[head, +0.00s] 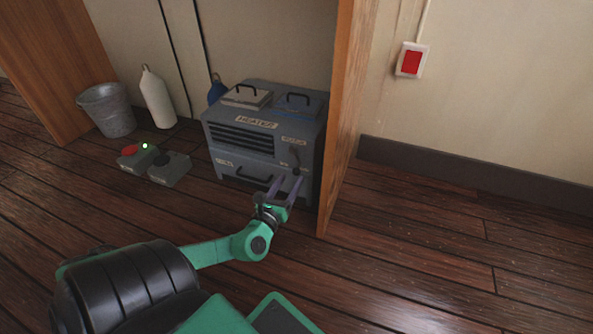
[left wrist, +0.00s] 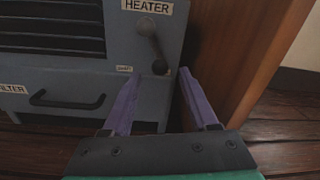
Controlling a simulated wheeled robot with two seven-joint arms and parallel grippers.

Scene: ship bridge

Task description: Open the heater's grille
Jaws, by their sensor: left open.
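The grey heater (head: 225,140) stands on the floor against the wall, with a "HEATER" label on its front. Its dark slatted grille (head: 243,138) shows in the head view, and part of it in the left wrist view (left wrist: 50,28). A lever (left wrist: 150,42) with a dark knob is on the heater's front. A black handle (left wrist: 68,100) sits on the lower panel marked "FILTER". My left gripper (head: 285,187) is open and empty in front of the heater's lower right. In the left wrist view its purple fingers (left wrist: 160,85) point toward the area below the lever. My right gripper is not in view.
A wooden panel (head: 345,120) stands close at the heater's right. A bucket (head: 108,110), a white bottle (head: 158,100) and a low box with a red button (head: 132,158) are at left. Two lidded hatches with handles top the heater. The floor at right is clear.

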